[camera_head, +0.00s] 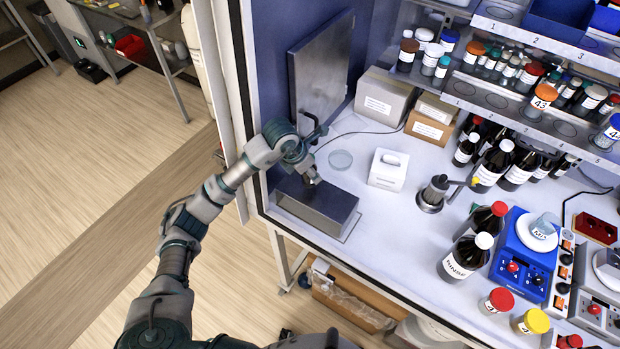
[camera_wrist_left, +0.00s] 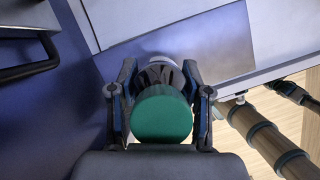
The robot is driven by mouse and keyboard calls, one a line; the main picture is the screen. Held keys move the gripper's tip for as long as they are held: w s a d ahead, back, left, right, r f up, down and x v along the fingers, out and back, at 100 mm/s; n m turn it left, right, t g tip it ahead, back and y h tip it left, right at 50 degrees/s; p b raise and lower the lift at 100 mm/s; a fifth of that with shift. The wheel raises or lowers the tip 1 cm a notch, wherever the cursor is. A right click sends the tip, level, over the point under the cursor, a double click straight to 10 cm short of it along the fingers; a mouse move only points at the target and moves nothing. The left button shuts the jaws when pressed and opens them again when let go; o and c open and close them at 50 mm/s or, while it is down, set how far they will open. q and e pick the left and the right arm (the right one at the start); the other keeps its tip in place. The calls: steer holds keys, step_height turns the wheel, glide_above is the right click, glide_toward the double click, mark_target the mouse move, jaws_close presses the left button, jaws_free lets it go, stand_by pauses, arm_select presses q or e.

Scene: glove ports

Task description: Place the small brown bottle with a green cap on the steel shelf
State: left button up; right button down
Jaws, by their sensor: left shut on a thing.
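My left gripper (camera_head: 313,179) is at the cabinet's left end, just above a low steel box (camera_head: 322,203). In the left wrist view my left gripper (camera_wrist_left: 160,105) is shut on the small brown bottle, whose round green cap (camera_wrist_left: 161,116) faces the camera. Most of the bottle body is hidden behind the cap and fingers. In the head view I cannot make out the bottle. A tiered steel shelf (camera_head: 478,97) with numbered round places stands at the back right, holding several bottles and jars; some places are empty. My right gripper is not in view.
An open steel door (camera_head: 322,75) with a handle stands behind my left gripper. Large brown bottles (camera_head: 466,256) and a blue device (camera_head: 523,252) crowd the right side.

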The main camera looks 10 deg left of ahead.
mark_target(310, 179)
arm_select(q)
step_height(310, 179, down, 4)
steer(key=shift+s+r+b, duration=0.1)
steer(key=shift+r+b, duration=0.1)
steer(key=shift+b, duration=0.7)
steer(key=shift+d+r, duration=0.1)
steer(key=shift+d, duration=0.05)
steer(key=o, duration=0.9)
steer(key=shift+d, duration=0.1)
steer(key=o, duration=0.4)
